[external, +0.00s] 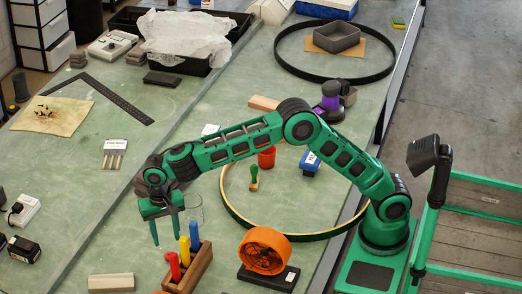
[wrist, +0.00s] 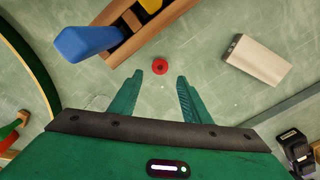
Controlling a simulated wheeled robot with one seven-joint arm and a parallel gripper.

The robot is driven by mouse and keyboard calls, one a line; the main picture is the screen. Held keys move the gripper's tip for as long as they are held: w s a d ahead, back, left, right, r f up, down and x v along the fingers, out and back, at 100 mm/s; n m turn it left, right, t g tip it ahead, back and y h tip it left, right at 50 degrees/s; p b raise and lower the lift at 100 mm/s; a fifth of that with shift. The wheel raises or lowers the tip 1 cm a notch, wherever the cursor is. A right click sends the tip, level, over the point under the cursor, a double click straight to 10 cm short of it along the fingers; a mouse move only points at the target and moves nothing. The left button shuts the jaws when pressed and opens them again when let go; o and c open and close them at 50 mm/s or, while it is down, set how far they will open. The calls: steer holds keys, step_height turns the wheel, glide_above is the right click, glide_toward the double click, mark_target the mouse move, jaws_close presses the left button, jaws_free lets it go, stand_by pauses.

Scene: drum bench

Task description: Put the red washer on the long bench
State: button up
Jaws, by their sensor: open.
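The red washer (wrist: 160,67) lies flat on the green worktop in the wrist view, just beyond and between my fingertips. In the external view a small red sliver at the bottom edge seems to be it, mostly cut off. My gripper (external: 167,235) is open and empty, fingers pointing down; it shows in the wrist view (wrist: 160,77) too. Two green worktops, a right one (external: 215,190) and a left one (external: 75,180), run side by side with a seam between them. Which is the long bench I cannot tell. The washer is on the right one.
A wooden holder (external: 200,268) with red, yellow and blue handled tools stands beside the washer. A cream block (external: 111,282) lies on its other side. The left worktop has clear patches.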

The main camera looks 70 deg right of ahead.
steer(key=shift+r, duration=2.4)
steer(key=s+d+r, duration=0.2)
steer(key=s+d, duration=0.1)
steer(key=d, duration=0.7)
steer(key=s+d+r+n+h, duration=0.1)
steer(key=s+d+r, duration=0.1)
steer(key=d, duration=0.8)
steer(key=s+d+r, duration=0.2)
steer(key=s+d, duration=0.1)
steer(key=d, duration=0.7)
steer(key=s+d, duration=1.2)
steer(key=d, duration=0.1)
steer(key=s+d+f, duration=0.2)
steer(key=s, duration=0.6)
steer(key=s+d+f+n, duration=0.1)
steer(key=s+d+f, duration=0.1)
steer(key=s, duration=0.6)
steer(key=s+d+f+y, duration=0.1)
steer(key=s+f, duration=0.3)
steer(key=s, duration=0.4)
steer(key=shift+d+f+n, duration=0.2)
steer(key=shift+d+n, duration=0.1)
steer(key=shift+d, duration=0.35)
steer(key=shift+w, duration=0.1)
